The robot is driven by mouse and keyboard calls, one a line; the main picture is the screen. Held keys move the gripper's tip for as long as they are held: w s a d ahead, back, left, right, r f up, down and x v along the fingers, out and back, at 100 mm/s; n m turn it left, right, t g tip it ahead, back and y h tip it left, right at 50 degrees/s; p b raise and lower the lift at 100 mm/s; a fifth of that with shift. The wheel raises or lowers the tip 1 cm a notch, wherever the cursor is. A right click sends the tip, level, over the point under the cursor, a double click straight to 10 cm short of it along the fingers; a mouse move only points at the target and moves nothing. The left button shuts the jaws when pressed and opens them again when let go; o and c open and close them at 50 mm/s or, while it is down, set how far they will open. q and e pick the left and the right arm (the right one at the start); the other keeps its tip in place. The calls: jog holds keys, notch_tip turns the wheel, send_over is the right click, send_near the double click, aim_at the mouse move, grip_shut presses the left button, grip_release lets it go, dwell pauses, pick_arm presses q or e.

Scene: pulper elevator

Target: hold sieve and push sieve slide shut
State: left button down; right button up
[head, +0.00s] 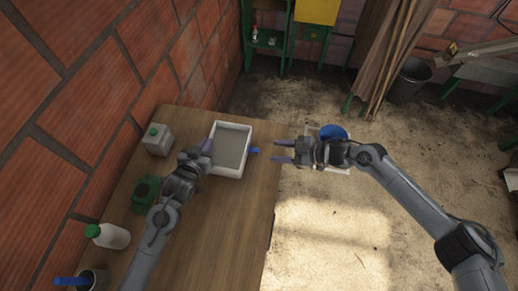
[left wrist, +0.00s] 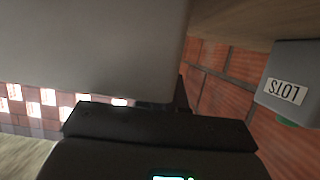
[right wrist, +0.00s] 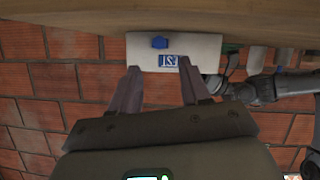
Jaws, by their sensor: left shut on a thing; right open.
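The sieve (head: 230,125) is a white rectangular box with a grey bottom, near the right edge of the wooden table. Its blue slide handle (head: 254,150) sticks out of the right wall. My left gripper (head: 207,147) is shut on the sieve's left wall; in the left wrist view the grey wall (left wrist: 90,50) fills much of the picture and hides the fingertips. My right gripper (head: 283,151) is open and empty, right of the handle with a gap between. In the right wrist view the sieve's front (right wrist: 205,46) shows the blue handle (right wrist: 160,42) and a blue label.
A brick wall runs along the left. The floor on the right is mostly free.

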aim_at(257, 150)
jog(key=x, duration=0.7)
jog(key=shift+w+a+f, duration=0.1)
jog(key=shift+a, duration=0.3)
grip_shut()
